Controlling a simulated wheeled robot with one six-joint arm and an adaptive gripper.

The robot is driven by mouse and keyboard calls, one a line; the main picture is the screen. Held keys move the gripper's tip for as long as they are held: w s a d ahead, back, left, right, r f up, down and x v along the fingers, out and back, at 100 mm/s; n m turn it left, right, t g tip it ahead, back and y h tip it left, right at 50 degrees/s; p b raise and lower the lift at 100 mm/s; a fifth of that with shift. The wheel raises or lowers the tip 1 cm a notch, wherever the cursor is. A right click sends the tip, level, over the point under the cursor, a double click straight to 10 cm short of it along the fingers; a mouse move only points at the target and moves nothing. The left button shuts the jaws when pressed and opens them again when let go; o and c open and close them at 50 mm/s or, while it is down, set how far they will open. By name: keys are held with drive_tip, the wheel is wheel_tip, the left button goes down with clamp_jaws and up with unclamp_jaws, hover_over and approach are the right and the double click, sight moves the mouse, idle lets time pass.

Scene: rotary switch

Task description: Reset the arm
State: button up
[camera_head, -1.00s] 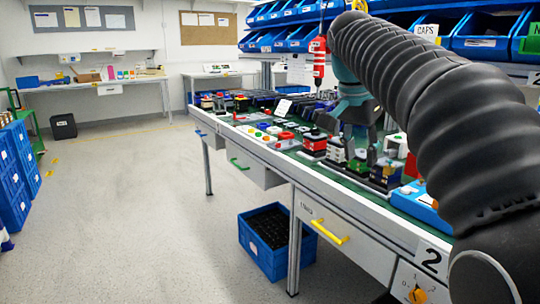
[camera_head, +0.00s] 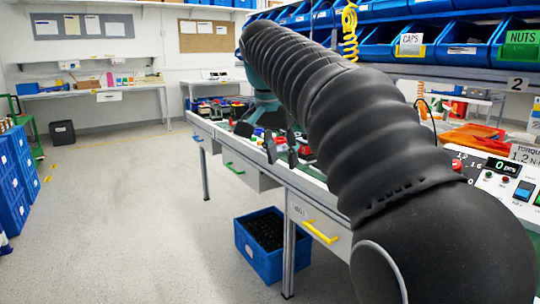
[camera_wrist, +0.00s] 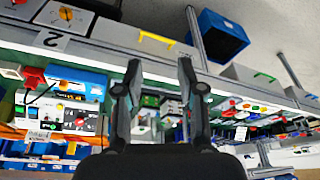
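My gripper (camera_head: 281,150) is over the front edge of the workbench (camera_head: 262,160) in the head view, with its two dark fingers apart. The wrist view also shows my gripper (camera_wrist: 160,66) open, with nothing between the fingers. In that upside-down view, a rotary switch with a small orange knob (camera_wrist: 66,14) on a pale panel is at the upper left, beside a "2" label. It is well apart from the fingers. In the head view my arm hides this switch.
The bench top holds several small coloured parts and buttons. Blue bins (camera_head: 460,42) hang above it at the right. A blue crate (camera_head: 270,250) stands on the floor below. A torque control box (camera_head: 505,185) is at the right.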

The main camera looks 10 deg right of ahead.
drive_tip(key=shift+a, duration=0.1)
idle(0.3)
wheel_tip(320, 180, down, 11)
drive_tip(key=s+a+n+t+y, duration=0.1)
drive_tip(key=s+a+n, duration=0.1)
drive_tip(key=n, duration=0.5)
drive_tip(key=s+f, duration=0.4)
drive_tip(key=s, duration=0.3)
drive_tip(key=s+d+f+n+t+y, duration=0.1)
drive_tip(key=s+f, duration=0.3)
drive_tip(key=s, duration=0.3)
drive_tip(key=s+d+f+n+t, duration=0.1)
drive_tip(key=s+f, duration=0.3)
drive_tip(key=s, duration=0.4)
drive_tip(key=shift+d+f, duration=0.25)
drive_tip(key=shift+f, duration=0.05)
drive_tip(key=shift+d, duration=0.1)
